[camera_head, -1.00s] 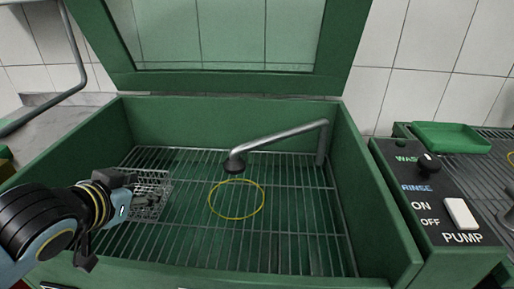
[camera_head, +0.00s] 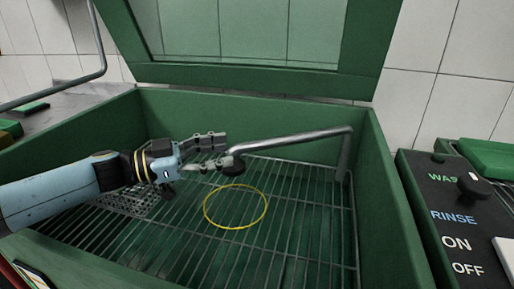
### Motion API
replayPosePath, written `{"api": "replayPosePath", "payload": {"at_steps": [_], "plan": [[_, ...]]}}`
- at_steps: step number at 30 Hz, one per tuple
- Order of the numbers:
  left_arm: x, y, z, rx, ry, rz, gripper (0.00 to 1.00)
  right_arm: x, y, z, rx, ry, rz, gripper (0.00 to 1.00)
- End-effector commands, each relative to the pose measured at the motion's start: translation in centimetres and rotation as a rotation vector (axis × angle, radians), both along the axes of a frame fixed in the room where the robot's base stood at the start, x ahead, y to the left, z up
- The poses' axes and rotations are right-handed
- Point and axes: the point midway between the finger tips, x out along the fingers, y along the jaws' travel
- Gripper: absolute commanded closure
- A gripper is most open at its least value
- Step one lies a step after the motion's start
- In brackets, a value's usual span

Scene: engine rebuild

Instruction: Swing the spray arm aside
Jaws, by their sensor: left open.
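The spray arm (camera_head: 290,140) is a grey metal pipe inside the green washer tub. It rises from a post at the tub's right side and reaches left to a dark round nozzle (camera_head: 234,163). My left gripper (camera_head: 222,152) comes in from the left and is open, with its fingertips at the nozzle end of the pipe. One finger lies above and behind, the other lower; I cannot tell whether they touch it. My right gripper is not in view.
A yellow ring mark (camera_head: 264,211) lies over the wire rack (camera_head: 290,235) below the nozzle. A wire basket (camera_head: 128,203) sits on the rack, partly hidden by my left arm. The green lid (camera_head: 250,78) stands open behind. A control panel (camera_head: 452,215) is at right.

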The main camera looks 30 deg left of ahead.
Motion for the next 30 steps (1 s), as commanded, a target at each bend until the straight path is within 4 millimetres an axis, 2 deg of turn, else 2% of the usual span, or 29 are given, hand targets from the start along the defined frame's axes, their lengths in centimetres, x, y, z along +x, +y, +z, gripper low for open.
{"api": "replayPosePath", "payload": {"at_steps": [4,10,15,23,30], "plan": [[2.5,-2.1,0.1,-0.003,-0.006,0.002,0.54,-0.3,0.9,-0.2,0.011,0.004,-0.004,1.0],[5.0,-4.2,0.1,-0.004,-0.003,0.003,0.54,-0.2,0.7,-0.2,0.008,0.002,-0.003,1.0],[5.9,-5.0,0.0,0.0,-0.002,0.003,0.54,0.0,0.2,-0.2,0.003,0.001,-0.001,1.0],[6.0,-5.1,0.0,-0.001,-0.001,0.002,0.54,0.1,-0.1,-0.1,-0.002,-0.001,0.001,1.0],[6.0,-5.1,0.0,0.0,-0.002,0.002,0.83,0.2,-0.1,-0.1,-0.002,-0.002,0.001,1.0]]}}
